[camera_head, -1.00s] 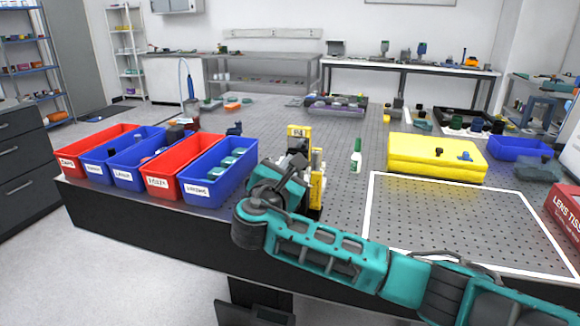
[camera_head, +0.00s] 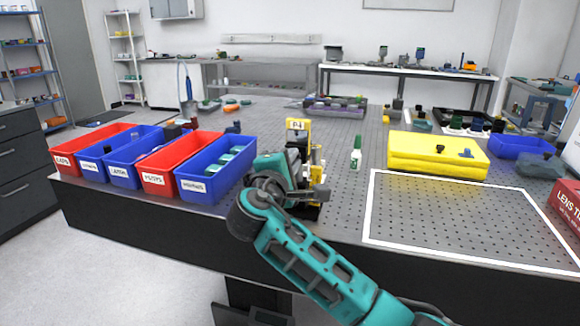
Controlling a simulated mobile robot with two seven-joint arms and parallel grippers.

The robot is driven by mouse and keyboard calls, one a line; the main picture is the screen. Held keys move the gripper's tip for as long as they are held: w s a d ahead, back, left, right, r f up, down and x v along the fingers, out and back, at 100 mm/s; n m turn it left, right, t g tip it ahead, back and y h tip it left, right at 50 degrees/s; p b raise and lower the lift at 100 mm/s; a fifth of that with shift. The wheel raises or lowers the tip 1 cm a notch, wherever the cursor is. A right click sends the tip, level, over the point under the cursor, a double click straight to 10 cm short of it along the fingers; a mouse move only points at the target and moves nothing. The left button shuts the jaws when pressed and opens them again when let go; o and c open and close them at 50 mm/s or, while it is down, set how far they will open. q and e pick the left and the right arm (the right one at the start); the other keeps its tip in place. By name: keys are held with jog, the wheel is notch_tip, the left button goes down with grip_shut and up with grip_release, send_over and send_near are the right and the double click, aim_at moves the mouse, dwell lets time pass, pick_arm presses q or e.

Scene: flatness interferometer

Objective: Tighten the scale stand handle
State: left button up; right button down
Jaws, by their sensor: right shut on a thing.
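The yellow and black stand (camera_head: 298,130) with a "P4" label stands upright near the front edge of the table, in the middle of the head view. I take it to be the scale stand. My right gripper (camera_head: 312,188) is against the front of its lower part, shut on what seems to be its handle. The teal and grey wrist hides the fingertips and most of the handle. My left gripper is out of the picture.
Red and blue labelled bins (camera_head: 206,186) stand left of the stand. A green-and-white bottle (camera_head: 356,156) is just right of it. A yellow case (camera_head: 436,150) lies farther right, behind an empty white-outlined area (camera_head: 460,215) of the perforated tabletop.

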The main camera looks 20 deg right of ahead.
jog(key=shift+f+m+b, duration=0.15)
jog(key=shift+m+b, duration=0.35)
jog(key=shift+m, duration=0.6)
jog(key=c, duration=1.2)
grip_release()
jog(key=shift+s, duration=0.1)
jog(key=v, duration=1.2)
jog(key=shift+s+a, duration=0.25)
jog(key=shift+s, duration=0.05)
